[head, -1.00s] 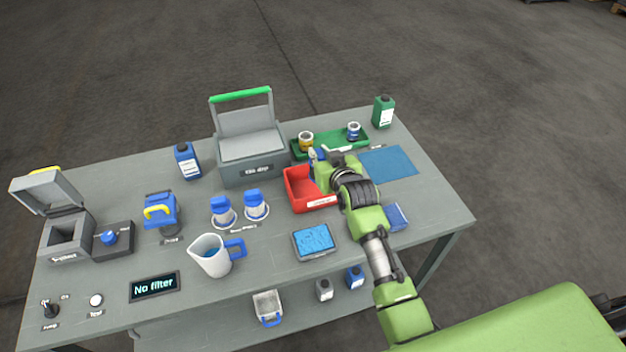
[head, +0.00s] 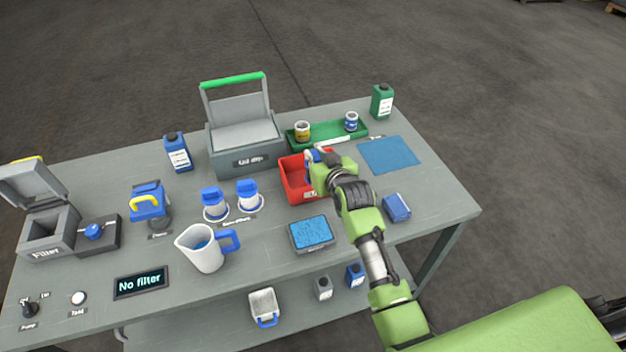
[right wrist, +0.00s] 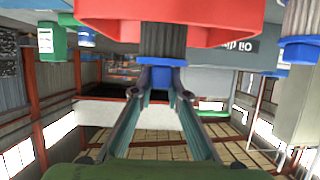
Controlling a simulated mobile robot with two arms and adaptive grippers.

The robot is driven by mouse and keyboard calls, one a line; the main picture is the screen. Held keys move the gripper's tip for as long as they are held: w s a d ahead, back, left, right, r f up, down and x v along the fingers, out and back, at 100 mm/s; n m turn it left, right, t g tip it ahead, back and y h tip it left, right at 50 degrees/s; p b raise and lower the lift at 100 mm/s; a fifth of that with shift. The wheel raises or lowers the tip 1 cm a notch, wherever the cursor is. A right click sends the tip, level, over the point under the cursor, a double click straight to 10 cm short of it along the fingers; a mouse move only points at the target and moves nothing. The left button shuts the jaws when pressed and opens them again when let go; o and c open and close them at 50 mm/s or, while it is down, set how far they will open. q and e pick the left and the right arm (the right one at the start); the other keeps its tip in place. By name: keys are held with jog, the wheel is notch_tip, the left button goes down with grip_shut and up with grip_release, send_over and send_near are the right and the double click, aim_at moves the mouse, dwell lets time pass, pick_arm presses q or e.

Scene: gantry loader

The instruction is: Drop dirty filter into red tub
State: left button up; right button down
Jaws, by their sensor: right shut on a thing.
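The red tub (head: 290,182) stands on the table in front of the green tray, and it also shows at the top of the upside-down right wrist view (right wrist: 215,12). My right gripper (head: 312,158) is at the tub, by its back right part. In the right wrist view my right gripper (right wrist: 161,82) is shut on the dirty filter (right wrist: 163,42), a dark ribbed cylinder with a blue cap. The filter overlaps the tub's red wall in that view. In the head view the gripper and arm hide most of the filter. My left gripper is not in view.
The green tray (head: 334,140) with two cans lies behind the tub. A grey bin (head: 248,163) with a raised lid stands to its left. Two white-and-blue filters (head: 249,197), a jug (head: 203,252) and a blue pad in a tray (head: 311,234) are nearer. A blue mat (head: 389,154) lies right.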

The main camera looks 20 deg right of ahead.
jog(key=c, duration=1.9)
grip_release()
jog(key=shift+r, duration=0.1)
jog(key=v, duration=1.2)
